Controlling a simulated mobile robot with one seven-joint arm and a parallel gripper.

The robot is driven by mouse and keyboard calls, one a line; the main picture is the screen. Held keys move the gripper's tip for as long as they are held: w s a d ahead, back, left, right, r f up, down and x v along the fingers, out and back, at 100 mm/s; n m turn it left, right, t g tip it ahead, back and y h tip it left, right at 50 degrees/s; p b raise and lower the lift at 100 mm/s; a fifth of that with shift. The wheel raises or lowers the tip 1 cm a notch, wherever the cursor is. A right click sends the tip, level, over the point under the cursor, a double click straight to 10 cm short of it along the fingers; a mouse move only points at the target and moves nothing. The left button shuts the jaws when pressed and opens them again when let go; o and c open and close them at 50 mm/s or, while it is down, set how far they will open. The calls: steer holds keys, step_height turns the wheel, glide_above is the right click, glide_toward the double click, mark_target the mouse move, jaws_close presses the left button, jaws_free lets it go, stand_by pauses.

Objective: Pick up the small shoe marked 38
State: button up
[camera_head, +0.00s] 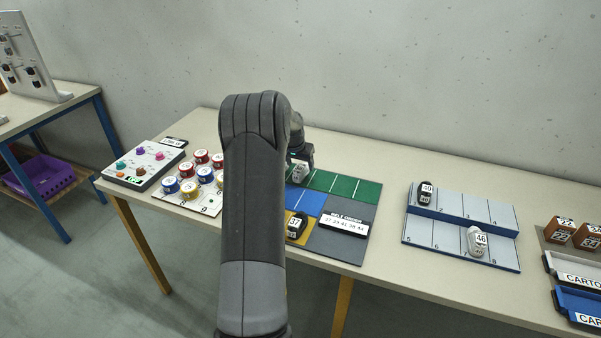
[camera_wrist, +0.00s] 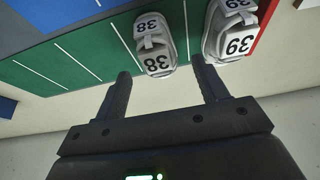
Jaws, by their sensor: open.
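The small shoe marked 38 (camera_wrist: 155,48) is grey and white and sits on the green marked strip in the wrist view, its label upside down. My gripper (camera_wrist: 160,78) is open and empty, with one finger on each side of the shoe's near end and slightly short of it. Another grey and white shoe, marked 39 (camera_wrist: 230,32), stands just right of the right fingertip. In the head view a light shoe (camera_head: 299,172) shows beside my arm under the wrist; its number is hard to read, and my arm hides much of this area.
The green strip (camera_head: 345,186) has white dividing lines. A dark shoe marked 37 (camera_head: 297,226) sits on yellow beside the order card (camera_head: 343,225). Red, blue and yellow tins (camera_head: 190,188) stand left. A grey two-step rack (camera_head: 445,235) holds shoes 40 and 46 right. The wall is behind.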

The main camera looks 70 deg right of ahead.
steer(key=shift+x, duration=1.3)
steer(key=shift+c, duration=0.5)
steer(key=c, duration=1)
steer(key=shift+r, duration=0.1)
